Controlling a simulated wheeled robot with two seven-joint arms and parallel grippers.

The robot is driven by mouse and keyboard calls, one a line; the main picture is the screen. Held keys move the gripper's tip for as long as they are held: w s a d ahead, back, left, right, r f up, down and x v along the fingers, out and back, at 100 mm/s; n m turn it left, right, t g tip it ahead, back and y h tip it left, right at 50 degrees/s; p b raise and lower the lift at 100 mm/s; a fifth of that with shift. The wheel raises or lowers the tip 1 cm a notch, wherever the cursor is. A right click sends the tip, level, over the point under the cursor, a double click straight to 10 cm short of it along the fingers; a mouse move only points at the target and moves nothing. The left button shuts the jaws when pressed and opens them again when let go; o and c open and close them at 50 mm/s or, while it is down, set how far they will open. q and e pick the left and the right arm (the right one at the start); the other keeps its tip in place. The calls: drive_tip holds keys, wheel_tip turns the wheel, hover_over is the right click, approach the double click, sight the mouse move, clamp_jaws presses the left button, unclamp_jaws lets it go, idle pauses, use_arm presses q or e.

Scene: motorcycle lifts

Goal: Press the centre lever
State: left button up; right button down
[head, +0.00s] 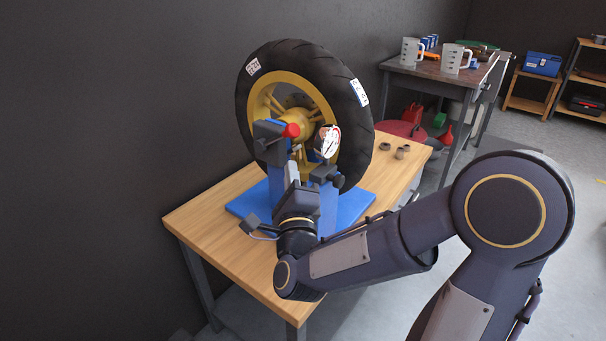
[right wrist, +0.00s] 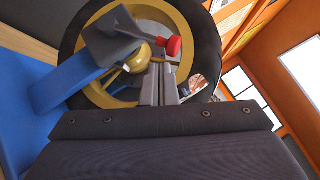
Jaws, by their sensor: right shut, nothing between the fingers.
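A lever with a red knob (head: 291,130) sticks out of a dark grey block on the blue stand in front of the wheel. The red knob also shows in the right wrist view (right wrist: 173,46), with its thin dark stem running left to the block (right wrist: 108,38). I see no label that tells whether it is the centre lever. My right gripper (head: 293,164) is shut and empty, in front of the wheel and just below the knob in the picture. Its fingers (right wrist: 158,72) appear close under the knob; I cannot tell whether they touch. My left gripper is out of view.
The black tyre (head: 358,125) on a gold rim stands upright over the blue base plate (head: 353,208) on a wooden table (head: 200,213). Small metal parts (head: 402,152) lie right of the wheel. The table's left side is clear.

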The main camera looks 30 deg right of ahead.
sight(276, 138)
use_arm(q)
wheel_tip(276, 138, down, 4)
drive_tip(key=shift+b, duration=1.25)
use_arm(e)
drive_tip(key=f+m+h, duration=0.1)
drive_tip(key=s+f+m+h, duration=0.1)
drive_tip(key=m+h, duration=0.1)
drive_tip(key=s+f+m+h, duration=0.1)
drive_tip(key=m+h, duration=0.1)
drive_tip(key=shift+d+g, duration=0.2)
drive_tip(key=shift+g, duration=0.1)
drive_tip(key=shift+r, duration=0.1)
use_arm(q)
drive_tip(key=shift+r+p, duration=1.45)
use_arm(e)
drive_tip(key=x, duration=1)
